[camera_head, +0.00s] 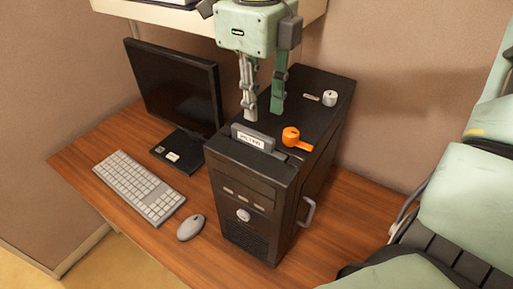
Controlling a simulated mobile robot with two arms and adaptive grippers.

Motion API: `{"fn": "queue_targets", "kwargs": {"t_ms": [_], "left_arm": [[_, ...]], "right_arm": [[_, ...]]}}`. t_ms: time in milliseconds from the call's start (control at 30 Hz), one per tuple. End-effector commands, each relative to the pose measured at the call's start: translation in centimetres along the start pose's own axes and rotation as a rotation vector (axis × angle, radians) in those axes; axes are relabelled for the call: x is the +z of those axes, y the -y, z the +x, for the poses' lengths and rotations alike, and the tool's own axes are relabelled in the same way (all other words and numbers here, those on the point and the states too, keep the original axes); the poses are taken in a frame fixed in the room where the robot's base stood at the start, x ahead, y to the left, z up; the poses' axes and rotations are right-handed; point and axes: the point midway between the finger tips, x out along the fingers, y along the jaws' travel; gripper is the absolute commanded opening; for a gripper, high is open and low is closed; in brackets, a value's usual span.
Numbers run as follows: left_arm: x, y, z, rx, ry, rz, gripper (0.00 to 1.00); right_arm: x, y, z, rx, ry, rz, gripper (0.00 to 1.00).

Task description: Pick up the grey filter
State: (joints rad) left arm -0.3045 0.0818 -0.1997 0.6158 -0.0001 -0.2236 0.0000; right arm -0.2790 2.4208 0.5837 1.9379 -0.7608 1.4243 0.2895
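The grey filter (253,137) is a slim grey block with a white label, standing in the top of the black computer tower (243,180) near its front edge. My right gripper (263,114) points down from above the tower. Its two fingers are apart with nothing between them, and the tips appear just above and behind the filter. I cannot tell the exact gap between tips and filter. My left gripper is out of view.
An orange knob (291,136) sits on the tower top right of the filter, and a white knob (329,98) is farther back. A monitor (177,84), keyboard (138,186) and mouse (190,228) stand left on the wooden desk (185,263). A shelf (150,10) is above.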

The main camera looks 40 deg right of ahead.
Motion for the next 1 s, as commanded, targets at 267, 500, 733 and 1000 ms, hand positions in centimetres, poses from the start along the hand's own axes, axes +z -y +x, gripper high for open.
{"fn": "queue_targets", "kwargs": {"t_ms": [267, 500, 733, 1000], "left_arm": [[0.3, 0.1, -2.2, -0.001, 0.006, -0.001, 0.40], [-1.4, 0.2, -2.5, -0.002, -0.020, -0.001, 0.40], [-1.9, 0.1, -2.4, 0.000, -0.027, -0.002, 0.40], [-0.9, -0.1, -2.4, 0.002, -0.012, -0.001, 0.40]], "right_arm": [[-0.1, 0.1, 3.5, 0.006, -0.005, -0.002, 0.22], [0.1, 0.1, 5.8, 0.003, 0.002, 0.002, 0.22], [0.1, 0.1, 5.9, 0.002, 0.004, 0.002, 0.18], [0.1, 0.1, 5.9, 0.002, 0.004, 0.002, 0.00]]}}
